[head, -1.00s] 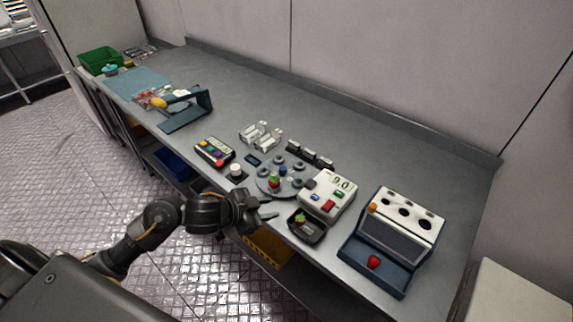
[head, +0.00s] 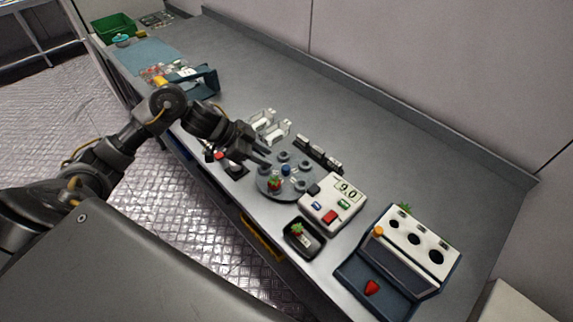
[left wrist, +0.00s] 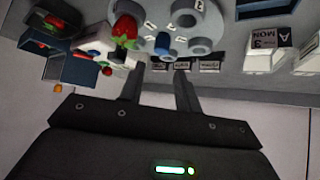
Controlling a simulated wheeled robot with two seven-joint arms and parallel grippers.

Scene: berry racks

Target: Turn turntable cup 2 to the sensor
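The grey round turntable (head: 265,190) stands on the bench with a ring of grey cups and a blue centre knob (head: 286,170). A red strawberry (head: 274,184) sits at its near side. In the left wrist view the turntable (left wrist: 150,15), blue knob (left wrist: 163,42) and strawberry (left wrist: 124,31) lie beyond the fingers; the cup marks are too small to read surely. My left gripper (head: 267,158) is open and empty at the turntable's left edge; its spread fingers show in the left wrist view (left wrist: 158,88). My right gripper is out of view.
A white box (head: 328,212) with a "9.0" display and buttons stands right of the turntable, a black tray (head: 303,248) before it. A blue-and-white machine (head: 400,250) is further right. White holders (head: 272,128) and black blocks (head: 318,155) stand behind.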

